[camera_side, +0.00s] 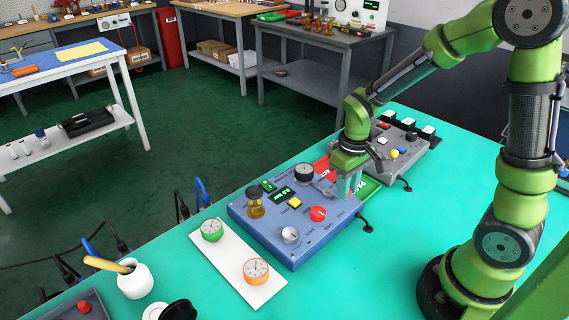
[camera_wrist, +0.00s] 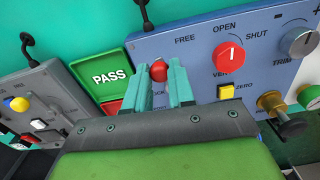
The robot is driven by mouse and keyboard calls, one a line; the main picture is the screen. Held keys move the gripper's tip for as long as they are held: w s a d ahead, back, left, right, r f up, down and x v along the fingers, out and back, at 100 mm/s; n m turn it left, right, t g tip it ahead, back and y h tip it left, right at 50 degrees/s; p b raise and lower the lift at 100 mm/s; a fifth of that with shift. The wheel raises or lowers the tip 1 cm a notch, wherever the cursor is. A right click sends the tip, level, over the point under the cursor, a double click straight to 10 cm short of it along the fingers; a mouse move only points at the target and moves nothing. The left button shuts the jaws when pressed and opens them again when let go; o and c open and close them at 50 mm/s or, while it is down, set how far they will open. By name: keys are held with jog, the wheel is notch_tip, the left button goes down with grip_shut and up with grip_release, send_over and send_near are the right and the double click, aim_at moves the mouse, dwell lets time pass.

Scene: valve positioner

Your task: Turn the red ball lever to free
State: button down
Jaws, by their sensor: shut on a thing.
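The blue valve positioner box (camera_side: 262,228) lies on the teal bench, and its panel also shows in the wrist view (camera_wrist: 200,50). The red ball (camera_wrist: 158,71) of the lever shows between my gripper's two teal fingers (camera_wrist: 163,82), close to the printed word FREE, which is to its right in the wrist view. My gripper (camera_side: 349,193) is shut on the red ball at the box's right end.
A red vent knob (camera_wrist: 228,55), a yellow button (camera_wrist: 226,91) and a grey trim knob (camera_wrist: 299,41) sit near the lever. A green PASS pad (camera_wrist: 108,75) lies beside the box. A grey control box (camera_side: 402,148) stands beyond. A white tray with gauges (camera_side: 233,262) lies left.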

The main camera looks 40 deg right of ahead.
jog(key=shift+a+m, duration=0.4)
jog(key=shift+m, duration=0.7)
jog(key=shift+a, duration=0.1)
jog(key=c, duration=1)
grip_release()
jog(key=shift+o, duration=0.2)
notch_tip(320, 180, up, 17)
jog(key=s+a+m+t+y, duration=0.1)
jog(key=s+a+t+y, duration=0.1)
jog(key=s+a+t, duration=0.2)
jog(key=s+t, duration=0.3)
jog(key=shift+s+a+r, duration=0.35)
